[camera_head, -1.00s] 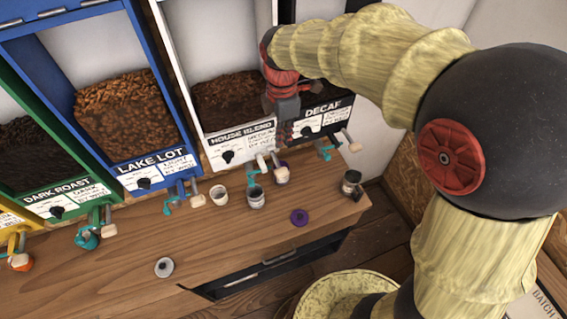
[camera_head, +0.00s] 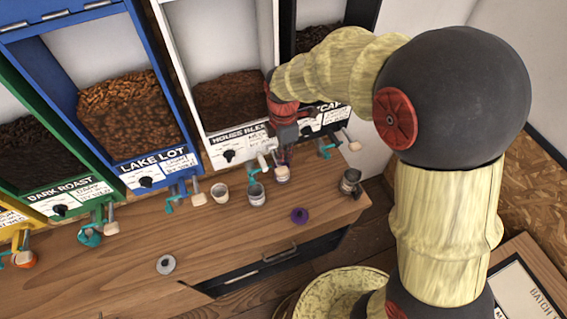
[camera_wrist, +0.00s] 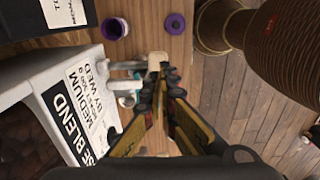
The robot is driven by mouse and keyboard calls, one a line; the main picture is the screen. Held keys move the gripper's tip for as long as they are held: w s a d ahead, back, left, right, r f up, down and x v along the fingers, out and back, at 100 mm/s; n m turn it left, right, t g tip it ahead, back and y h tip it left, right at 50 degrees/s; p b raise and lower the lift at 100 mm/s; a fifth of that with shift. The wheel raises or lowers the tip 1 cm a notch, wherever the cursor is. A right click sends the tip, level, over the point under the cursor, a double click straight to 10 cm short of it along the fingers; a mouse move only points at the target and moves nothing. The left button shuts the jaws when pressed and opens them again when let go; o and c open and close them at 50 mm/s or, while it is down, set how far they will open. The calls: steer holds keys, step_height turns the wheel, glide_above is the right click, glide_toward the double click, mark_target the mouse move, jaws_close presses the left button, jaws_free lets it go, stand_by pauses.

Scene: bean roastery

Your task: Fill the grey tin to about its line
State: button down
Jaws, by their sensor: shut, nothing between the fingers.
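A small grey tin (camera_head: 257,196) stands upright on the wooden counter, in front of the House Blend bin (camera_head: 232,120). I cannot make out its line or how full it is. My gripper (camera_head: 283,163) is shut and empty, pointing down by the House Blend spout and its pale lever (camera_head: 263,160). In the wrist view, the fingertips (camera_wrist: 166,75) are beside the pale lever end (camera_wrist: 156,61); I cannot tell whether they touch.
A cream cup (camera_head: 220,193) stands left of the grey tin; a dark cup (camera_head: 350,182) stands at the counter's right end. The front middle is clear. Lake Lot (camera_head: 130,120) is to the left.

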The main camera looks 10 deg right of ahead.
mark_target(285, 176)
steer(key=shift+f+p, duration=0.45)
steer(key=shift+f, duration=2.2)
steer(key=shift+s+f+t+b, duration=0.15)
steer(key=shift+f+t+b, duration=0.15)
steer(key=shift+b, duration=0.45)
steer(key=shift+f+b, duration=0.15)
steer(key=shift+b, duration=0.3)
steer(key=f+t+b, duration=0.1)
steer(key=b, duration=0.2)
steer(key=f+t+b, duration=0.1)
steer(key=b, duration=0.2)
steer(key=shift+s+d+f+y, duration=0.15)
steer(key=shift+s+f+y, duration=0.1)
steer(key=shift+s+y, duration=0.15)
steer(key=f+t+b, duration=0.1)
steer(key=t+b, duration=0.1)
steer(key=b, duration=0.2)
steer(key=shift+f+y, duration=0.3)
steer(key=shift+f+b, duration=0.15)
steer(key=shift+b, duration=0.4)
steer(key=shift+f, duration=0.2)
stand_by(1.7)
